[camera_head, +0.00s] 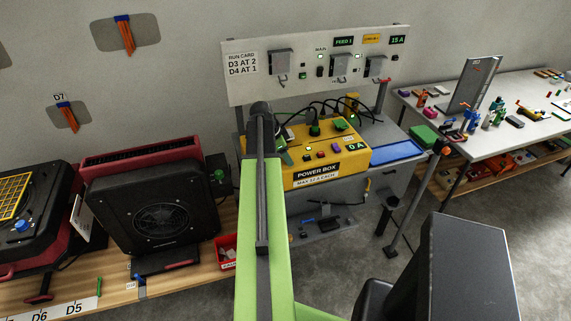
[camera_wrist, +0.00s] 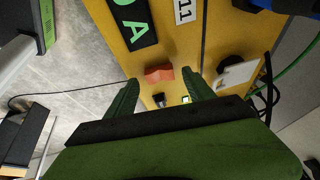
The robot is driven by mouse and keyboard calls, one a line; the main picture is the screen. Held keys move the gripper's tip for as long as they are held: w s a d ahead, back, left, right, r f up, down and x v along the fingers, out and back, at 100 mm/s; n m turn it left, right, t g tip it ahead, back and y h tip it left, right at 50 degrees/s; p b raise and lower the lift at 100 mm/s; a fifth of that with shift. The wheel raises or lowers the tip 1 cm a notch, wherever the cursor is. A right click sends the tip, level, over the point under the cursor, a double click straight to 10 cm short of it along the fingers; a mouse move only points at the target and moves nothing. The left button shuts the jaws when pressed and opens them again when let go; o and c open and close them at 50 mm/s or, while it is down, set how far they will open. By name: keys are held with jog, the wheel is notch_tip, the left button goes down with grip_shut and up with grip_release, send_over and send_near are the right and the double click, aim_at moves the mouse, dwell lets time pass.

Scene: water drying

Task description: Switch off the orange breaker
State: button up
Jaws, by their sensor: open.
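The orange breaker (camera_wrist: 158,73) is a small orange-red rocker on the yellow power box (camera_head: 318,179). In the wrist view it sits between the tips of my gripper's two green fingers (camera_wrist: 160,80), close to them. The fingers are spread apart with nothing held. I cannot tell whether they touch the breaker. A dark purple switch (camera_wrist: 159,100) and a small lit indicator (camera_wrist: 186,99) lie on the panel nearer the gripper's palm. My arm hides part of the box in the head view.
Black cables (camera_head: 322,106) loop behind the box, below a white panel (camera_head: 305,68) with grey switch boxes. A black fan unit (camera_head: 158,213) stands left. A blue tray (camera_head: 397,151) lies right, with a cluttered white table (camera_head: 500,110) beyond.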

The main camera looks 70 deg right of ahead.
grip_shut()
jog(key=shift+w+d+f+g+y, duration=0.1)
jog(key=shift+w+d+g+y, duration=0.25)
jog(key=shift+g+y, duration=0.2)
jog(key=shift+n+g+y, duration=0.3)
jog(key=shift+g+y, duration=0.15)
jog(key=shift+y, duration=0.1)
jog(key=shift+s, duration=0.1)
grip_release()
